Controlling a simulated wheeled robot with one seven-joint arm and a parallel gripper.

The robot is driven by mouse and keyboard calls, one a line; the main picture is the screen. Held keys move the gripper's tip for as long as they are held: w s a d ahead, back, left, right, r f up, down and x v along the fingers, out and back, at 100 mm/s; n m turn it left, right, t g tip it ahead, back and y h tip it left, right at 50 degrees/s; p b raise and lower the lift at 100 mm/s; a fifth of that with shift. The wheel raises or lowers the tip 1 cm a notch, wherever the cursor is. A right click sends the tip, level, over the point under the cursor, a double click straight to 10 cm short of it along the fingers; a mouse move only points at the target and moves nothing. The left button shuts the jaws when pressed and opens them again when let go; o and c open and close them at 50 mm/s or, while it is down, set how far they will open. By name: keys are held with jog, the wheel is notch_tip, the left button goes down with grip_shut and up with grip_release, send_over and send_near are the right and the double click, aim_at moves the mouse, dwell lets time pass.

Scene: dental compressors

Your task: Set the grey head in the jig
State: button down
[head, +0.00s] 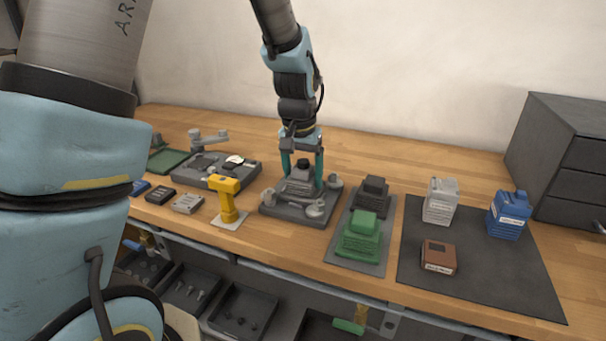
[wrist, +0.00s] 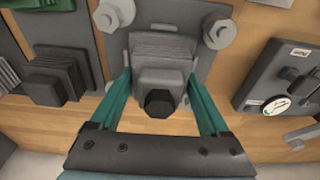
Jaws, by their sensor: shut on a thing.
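The grey head (head: 299,186) is a finned block with a black knob on top. It is upright between the teal fingers of my gripper (head: 302,168), which are shut on its sides. In the wrist view the head (wrist: 160,50) sits midway between the fingertips of my gripper (wrist: 160,78). The jig (head: 284,214) is a dark grey plate with round clamps at its sides, directly beneath the head. It also shows in the wrist view (wrist: 189,17). The head's underside is hidden, so I cannot tell whether it touches the plate.
A yellow tool (head: 228,199) stands left of the jig, and a grey tray (head: 246,178) lies behind it. To the right, a grey mat (head: 345,254) bears a green head (head: 361,236) and a dark head (head: 371,193). A dark mat (head: 490,275) holds bottles and a brown box.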

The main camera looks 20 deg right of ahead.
aim_at(303, 160)
dwell(0.9)
grip_release()
jog(key=shift+f, duration=0.1)
jog(key=shift+r+p, duration=2.95)
jog(key=shift+r, duration=0.6)
